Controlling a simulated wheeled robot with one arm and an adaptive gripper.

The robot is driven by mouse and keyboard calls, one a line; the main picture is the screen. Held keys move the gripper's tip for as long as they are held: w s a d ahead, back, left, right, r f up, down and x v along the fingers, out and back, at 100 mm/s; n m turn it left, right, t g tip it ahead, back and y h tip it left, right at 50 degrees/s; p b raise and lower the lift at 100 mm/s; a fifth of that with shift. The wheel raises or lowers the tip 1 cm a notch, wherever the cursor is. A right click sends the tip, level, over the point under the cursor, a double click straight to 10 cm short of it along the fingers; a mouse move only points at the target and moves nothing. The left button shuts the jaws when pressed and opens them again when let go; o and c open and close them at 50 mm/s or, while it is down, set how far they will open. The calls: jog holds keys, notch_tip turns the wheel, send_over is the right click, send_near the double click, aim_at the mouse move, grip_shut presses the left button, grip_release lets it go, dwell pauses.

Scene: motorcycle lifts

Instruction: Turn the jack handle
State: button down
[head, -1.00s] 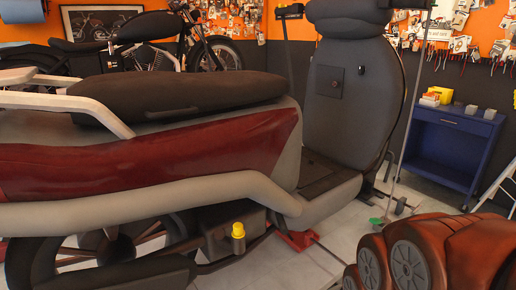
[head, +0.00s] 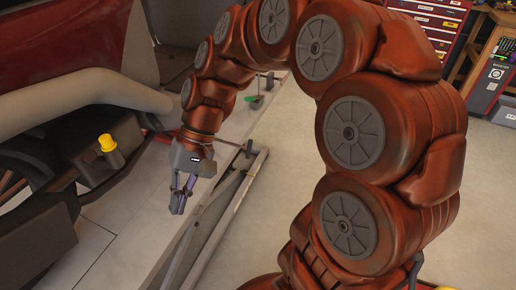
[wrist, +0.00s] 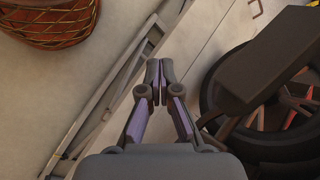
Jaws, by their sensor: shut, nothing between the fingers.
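My gripper (head: 178,205) hangs from my red-brown arm over the pale floor, between the scooter and a grey metal frame. Its fingers point down and are closed together, with nothing between them. In the wrist view the fingertips (wrist: 153,70) meet above bare floor. I cannot pick out the jack handle for certain. A green-tipped part (head: 251,98) with a thin rod stands beyond my arm, apart from the gripper. A small orange hooked piece (wrist: 257,8) shows at the top edge of the wrist view.
The scooter (head: 70,110) fills the left, with a yellow cap (head: 107,143) on its low dark box. The grey metal frame (head: 215,215) lies close to the right of my gripper. A red tool cabinet (head: 430,25) stands at the back. Floor at the lower middle is clear.

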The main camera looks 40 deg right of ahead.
jog(key=w+d+f+m+t+y+b, duration=0.2)
jog(key=w+d+f+y+b, duration=0.15)
jog(key=w, duration=0.75)
jog(key=w+d+f+m+t+y+b, duration=0.25)
jog(key=w+d+y+b, duration=0.2)
jog(key=w, duration=0.55)
jog(key=w+d+f+m+t+b, duration=0.1)
jog(key=w+d+f, duration=0.1)
jog(key=w+d, duration=0.15)
jog(key=w+d+f+m+t+b, duration=0.1)
jog(key=w+d+f+m+t, duration=0.15)
jog(key=d, duration=0.25)
jog(key=w+d+f+m+t+b, duration=0.25)
jog(key=d+f, duration=0.25)
jog(key=d, duration=0.3)
jog(key=w+d+f+m+t+b, duration=0.1)
jog(key=d+f+t+b, duration=0.15)
jog(key=d+f, duration=0.4)
jog(key=s+d+f+m+t+h+b, duration=0.25)
jog(key=d+f, duration=0.35)
jog(key=d, duration=0.4)
jog(key=s+d+f+m+t+h+b, duration=0.1)
jog(key=s+d+f+t+h, duration=0.15)
jog(key=d+f, duration=0.6)
jog(key=w+a+r+b, duration=0.1)
jog(key=w+a+r, duration=0.3)
jog(key=w+a, duration=0.2)
jog(key=shift+w+a+r+b, duration=0.15)
jog(key=shift+a+r+b, duration=0.15)
jog(key=shift+a, duration=0.1)
